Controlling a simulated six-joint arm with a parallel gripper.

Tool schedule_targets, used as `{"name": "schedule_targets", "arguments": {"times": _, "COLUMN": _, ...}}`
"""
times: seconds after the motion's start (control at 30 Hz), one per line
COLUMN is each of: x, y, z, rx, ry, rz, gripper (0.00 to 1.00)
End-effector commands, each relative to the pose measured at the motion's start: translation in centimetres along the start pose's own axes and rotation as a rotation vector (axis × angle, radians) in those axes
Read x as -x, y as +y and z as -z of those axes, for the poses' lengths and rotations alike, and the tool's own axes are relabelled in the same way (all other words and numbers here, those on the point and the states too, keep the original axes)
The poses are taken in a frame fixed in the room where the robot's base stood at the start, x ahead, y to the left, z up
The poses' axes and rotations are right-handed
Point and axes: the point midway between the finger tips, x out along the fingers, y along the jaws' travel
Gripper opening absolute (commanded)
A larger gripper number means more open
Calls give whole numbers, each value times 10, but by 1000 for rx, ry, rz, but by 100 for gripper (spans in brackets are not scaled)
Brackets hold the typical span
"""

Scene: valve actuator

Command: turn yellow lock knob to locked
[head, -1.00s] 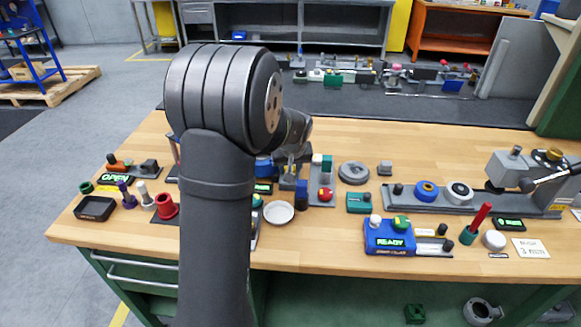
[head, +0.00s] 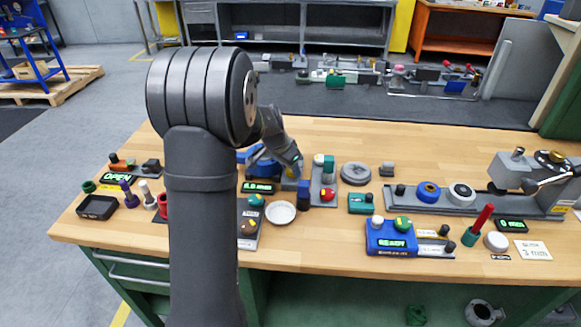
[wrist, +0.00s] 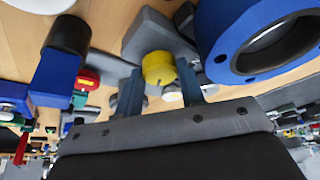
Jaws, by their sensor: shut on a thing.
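The yellow lock knob (wrist: 158,66) sits on a grey block in the wrist view, between the two dark fingers of my gripper (wrist: 160,88). The fingers are shut on its sides. A large blue ring-shaped body (wrist: 228,42) stands close to the right of the knob. In the head view my gripper (head: 291,172) is low over the bench, beside the blue valve body (head: 258,162), which my arm partly covers. The yellow knob cannot be made out in the head view, so its turn position is unclear.
A lit display (head: 257,188) stands in front of the valve body. A blue post with a black cap (wrist: 58,62) is left of my gripper in the wrist view. A white dish (head: 280,212) and a red button fixture (head: 326,194) are close by on the bench.

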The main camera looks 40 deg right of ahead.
Motion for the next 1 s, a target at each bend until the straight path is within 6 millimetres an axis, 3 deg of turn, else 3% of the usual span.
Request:
{"name": "schedule_targets", "arguments": {"times": 0.5, "x": 0, "y": -4, "z": 0, "rx": -340, "ry": -2, "rz": -141, "gripper": 13}}
{"name": "schedule_targets", "arguments": {"times": 1.0, "x": 0, "y": -4, "z": 0, "rx": -419, "ry": -3, "rz": -173, "gripper": 13}}
